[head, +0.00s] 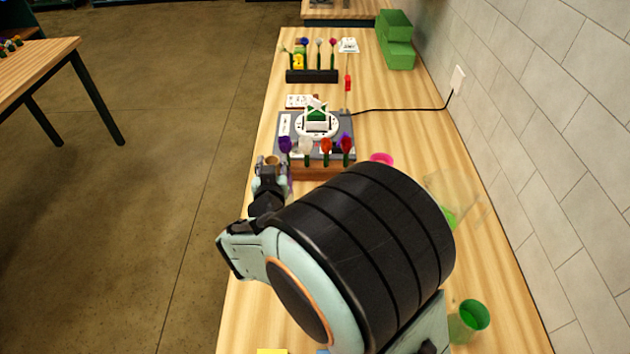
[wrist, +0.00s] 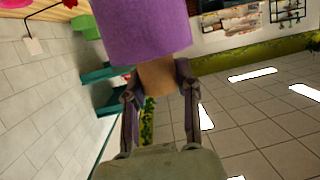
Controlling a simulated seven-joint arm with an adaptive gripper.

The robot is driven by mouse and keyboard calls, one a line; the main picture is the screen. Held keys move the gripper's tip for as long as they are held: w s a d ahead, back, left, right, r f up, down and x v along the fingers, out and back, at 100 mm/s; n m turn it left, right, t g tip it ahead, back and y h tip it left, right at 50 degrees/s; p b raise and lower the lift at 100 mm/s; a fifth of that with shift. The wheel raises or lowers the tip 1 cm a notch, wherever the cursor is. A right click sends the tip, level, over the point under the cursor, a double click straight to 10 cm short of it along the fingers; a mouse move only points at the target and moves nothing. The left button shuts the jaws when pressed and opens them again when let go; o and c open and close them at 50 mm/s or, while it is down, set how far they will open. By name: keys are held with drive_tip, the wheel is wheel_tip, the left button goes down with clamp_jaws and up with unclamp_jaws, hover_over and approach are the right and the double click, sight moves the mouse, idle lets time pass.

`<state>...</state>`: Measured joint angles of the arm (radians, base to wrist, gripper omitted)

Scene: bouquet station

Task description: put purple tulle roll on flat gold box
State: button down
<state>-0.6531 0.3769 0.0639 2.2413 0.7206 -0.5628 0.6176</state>
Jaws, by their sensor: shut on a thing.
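The purple tulle roll (wrist: 145,30) fills the top middle of the wrist view, with a tan core end sticking out toward me. My gripper (wrist: 158,82) is shut on that tan core, one finger on each side. In the head view my gripper (head: 270,172) is at the left edge of the bench, beside the grey board, with a tan bit showing between its fingers; I cannot clearly make out the purple part there. I cannot identify the flat gold box in either view; my arm hides much of the bench.
A row of purple, white and red flowers (head: 325,146) stands close right of my gripper. Behind it are a grey board with a white round stand (head: 316,124), a black flower rack (head: 312,76) and green blocks (head: 396,40). A green cup (head: 470,318) stands at front right. A tiled wall bounds the right.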

drive_tip(key=shift+w+a+f+n+y, duration=0.1)
drive_tip(key=shift+w+a+n+y, duration=0.2)
drive_tip(key=shift+a, duration=0.2)
drive_tip(key=shift+w+a+n+y, duration=0.2)
drive_tip(key=shift+w+a+y, duration=0.1)
drive_tip(key=shift+a, duration=0.15)
drive_tip(key=w+d+f+m+h, duration=0.1)
drive_tip(key=w+d+h, duration=0.1)
drive_tip(key=w+d, duration=0.35)
drive_tip(key=w+d+f+m+h, duration=0.1)
drive_tip(key=w+d, duration=0.1)
drive_tip(key=d, duration=0.7)
wheel_tip(320, 180, down, 7)
drive_tip(key=shift+w+d+m, duration=0.15)
drive_tip(key=shift+w+m, duration=0.05)
drive_tip(key=shift+m, duration=0.1)
drive_tip(key=shift+f, duration=0.15)
drive_tip(key=shift+f, duration=0.1)
drive_tip(key=c, duration=0.8)
unclamp_jaws()
